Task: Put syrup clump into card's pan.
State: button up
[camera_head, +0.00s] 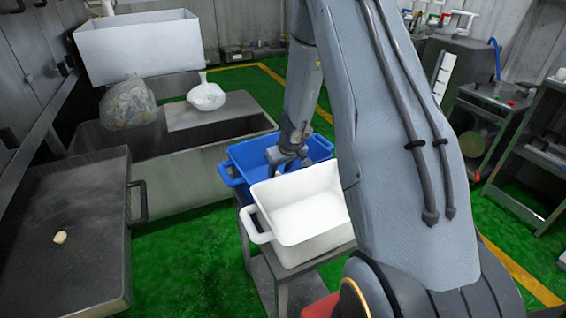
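A small pale beige lump (60,237), which looks like the syrup clump, lies on the dark metal tray (75,190) at the left. A white pan (300,255) with a handle stands on a grey metal stand in the middle, and a blue pan (228,177) is right behind it. I cannot tell which one is the card's pan. My gripper (287,158) hangs over the blue pan, far to the right of the lump. Its fingers are small and dark, and I see nothing clearly held. My arm hides the right part of the white pan.
A large metal trough (175,180) stands behind the tray, with a clear bag (128,103), a white bag (206,93) and a white bin (140,48) on or behind it. Metal shelving (540,150) is at the right. Green floor is open between tray and stand.

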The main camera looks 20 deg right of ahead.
jog(key=p+v, duration=0.2)
jog(key=v, duration=0.9)
jog(key=s+a+r+g, duration=0.2)
jog(key=s+a+r, duration=0.4)
jog(key=s+a, duration=0.4)
jog(key=s+a+r+g, duration=0.1)
jog(key=s, duration=0.6)
jog(key=s+a+r+m+g, duration=0.1)
jog(key=s+a+r, duration=0.1)
jog(key=s, duration=0.6)
jog(key=shift+s+a, duration=0.15)
jog(key=shift+a, duration=0.15)
